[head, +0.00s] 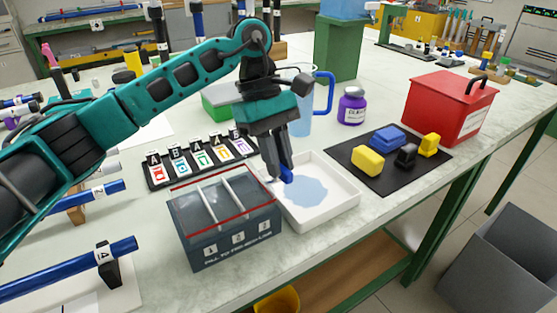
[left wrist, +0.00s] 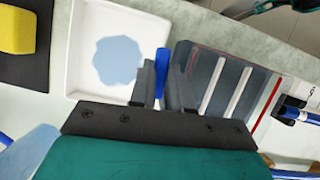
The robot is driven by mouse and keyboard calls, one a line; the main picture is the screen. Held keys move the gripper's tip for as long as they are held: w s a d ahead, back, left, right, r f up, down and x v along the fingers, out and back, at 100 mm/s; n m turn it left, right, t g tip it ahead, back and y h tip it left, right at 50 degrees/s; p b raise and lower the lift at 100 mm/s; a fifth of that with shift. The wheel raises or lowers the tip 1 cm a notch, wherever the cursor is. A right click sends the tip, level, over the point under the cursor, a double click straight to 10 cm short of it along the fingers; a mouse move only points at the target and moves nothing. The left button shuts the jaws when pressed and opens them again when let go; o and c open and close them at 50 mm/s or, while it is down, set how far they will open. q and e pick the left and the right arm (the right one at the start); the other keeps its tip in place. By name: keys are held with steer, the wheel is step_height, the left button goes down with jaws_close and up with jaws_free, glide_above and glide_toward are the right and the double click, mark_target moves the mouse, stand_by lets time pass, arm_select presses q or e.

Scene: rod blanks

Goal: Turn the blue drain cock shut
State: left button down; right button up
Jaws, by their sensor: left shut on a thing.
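The blue drain cock (head: 287,175) shows as a small blue piece at my left gripper's fingertips, between the grey compartment box (head: 225,247) and the white tray (head: 351,203). In the left wrist view the blue cock (left wrist: 162,61) stands between the two dark fingers. My left gripper (head: 279,172) points down and is shut on it. The fingers hide part of the cock, and I cannot tell its exact turn. A pale blue puddle (head: 306,190) lies in the tray. My right gripper is not in view.
A black mat (head: 371,176) with yellow, blue and black blocks lies right of the tray. A letter-card rack (head: 184,169) and blue rods (head: 62,270) are at left.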

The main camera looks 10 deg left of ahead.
arm_select(q)
steer(key=shift+m, duration=0.5)
steer(key=shift+y, duration=0.3)
steer(key=c, duration=1.1)
jaws_free()
steer(key=shift+r, duration=0.1)
steer(key=p+v, duration=0.1)
steer(key=v, duration=0.5)
steer(key=p+v, duration=0.1)
steer(key=v, duration=0.5)
steer(key=shift+w+a+r, duration=0.2)
steer(key=shift+w+r, duration=0.1)
